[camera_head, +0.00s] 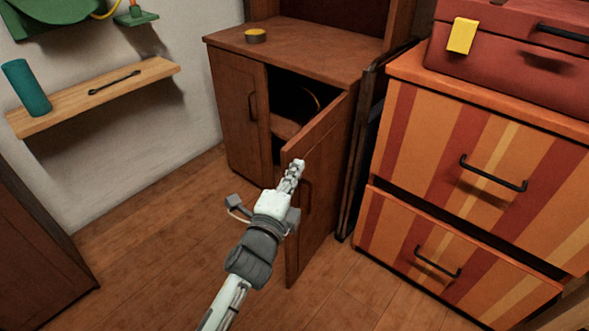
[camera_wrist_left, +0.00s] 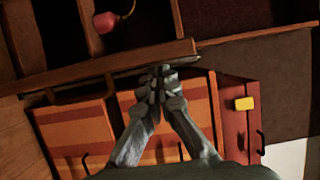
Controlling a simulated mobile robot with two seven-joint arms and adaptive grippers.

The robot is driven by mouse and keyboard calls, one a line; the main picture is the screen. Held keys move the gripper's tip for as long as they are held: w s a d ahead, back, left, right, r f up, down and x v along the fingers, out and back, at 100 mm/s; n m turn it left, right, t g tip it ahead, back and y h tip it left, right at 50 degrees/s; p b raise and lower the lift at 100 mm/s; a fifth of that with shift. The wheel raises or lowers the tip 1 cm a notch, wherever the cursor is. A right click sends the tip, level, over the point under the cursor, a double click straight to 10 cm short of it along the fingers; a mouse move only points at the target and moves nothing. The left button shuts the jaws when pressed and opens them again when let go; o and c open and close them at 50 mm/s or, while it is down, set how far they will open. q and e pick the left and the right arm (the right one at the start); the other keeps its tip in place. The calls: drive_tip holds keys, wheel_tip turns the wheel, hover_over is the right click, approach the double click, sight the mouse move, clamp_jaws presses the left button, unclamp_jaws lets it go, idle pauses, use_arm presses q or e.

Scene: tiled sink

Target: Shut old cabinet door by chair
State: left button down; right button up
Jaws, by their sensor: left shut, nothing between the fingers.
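The brown wooden cabinet (camera_head: 235,110) stands against the back wall. Its left door is closed. Its right door (camera_head: 322,150) stands open, swung out toward me, with a dark handle on its outer face, partly behind my gripper. My left gripper (camera_head: 297,168) is shut and empty, in front of the open door near its free edge. In the left wrist view the closed fingertips (camera_wrist_left: 160,75) are right by the door's edge (camera_wrist_left: 110,68); I cannot tell whether they touch. A dark, thin folded frame, possibly the chair (camera_head: 361,150), stands right of the cabinet.
A striped orange and red drawer unit (camera_head: 415,120) stands at the right, with a red case (camera_head: 510,45) on top. A wall shelf (camera_head: 100,95) holds a teal cylinder (camera_head: 26,88). The floor left of the door is clear.

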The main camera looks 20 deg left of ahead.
drive_tip(key=shift+w+a, duration=0.2)
idle(0.4)
